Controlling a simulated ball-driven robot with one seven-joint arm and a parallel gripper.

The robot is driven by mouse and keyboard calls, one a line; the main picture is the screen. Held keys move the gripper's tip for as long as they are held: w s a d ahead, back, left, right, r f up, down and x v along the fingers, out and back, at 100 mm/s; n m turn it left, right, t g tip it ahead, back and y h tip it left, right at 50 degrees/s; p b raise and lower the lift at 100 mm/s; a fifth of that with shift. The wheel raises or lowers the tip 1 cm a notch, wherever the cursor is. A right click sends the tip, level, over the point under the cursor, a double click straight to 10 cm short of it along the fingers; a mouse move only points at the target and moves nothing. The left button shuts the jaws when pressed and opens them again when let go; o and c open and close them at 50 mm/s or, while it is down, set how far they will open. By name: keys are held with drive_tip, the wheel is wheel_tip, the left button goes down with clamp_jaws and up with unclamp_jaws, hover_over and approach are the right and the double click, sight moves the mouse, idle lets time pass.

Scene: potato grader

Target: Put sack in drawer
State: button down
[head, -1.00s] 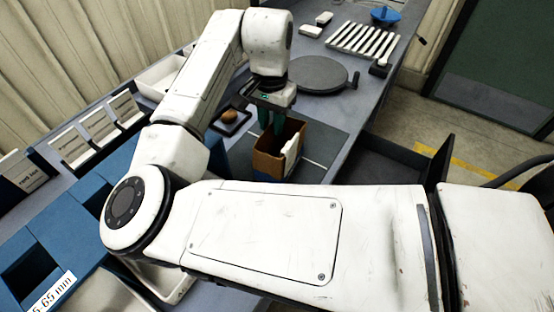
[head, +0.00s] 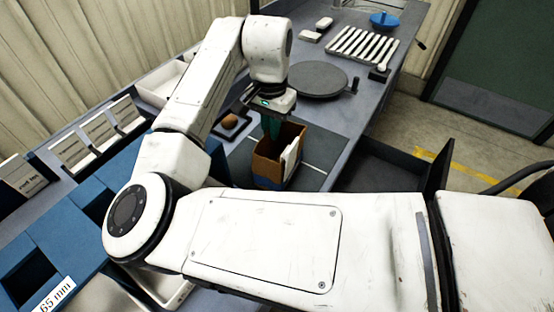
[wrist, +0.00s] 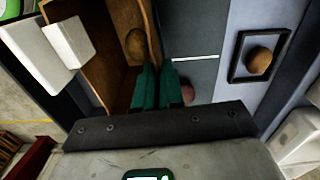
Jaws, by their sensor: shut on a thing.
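The sack (head: 266,168) is an open-topped brown bag with a white label and a blue base. It stands upright on a dark mat on the bench. In the wrist view the sack (wrist: 98,88) shows a potato (wrist: 137,44) inside. My gripper (wrist: 157,72) points down at the sack's rim, its green fingers shut on the wall with one finger on each side. In the head view my gripper (head: 271,128) is at the sack's back left edge. The drawer (head: 375,174) is dark and pulled open to the right of the bench, partly hidden by my arm.
A potato (head: 230,121) sits on a small dark-framed tray left of the sack. A reddish round thing (wrist: 187,92) lies by the fingers. A round grey plate (head: 318,79) and a white slatted rack (head: 362,43) stand behind. Blue bins (head: 65,230) fill the left.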

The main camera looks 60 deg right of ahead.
drive_tip(key=shift+r+p, duration=3)
drive_tip(key=shift+r, duration=0.4)
drive_tip(key=shift+s+f, duration=0.1)
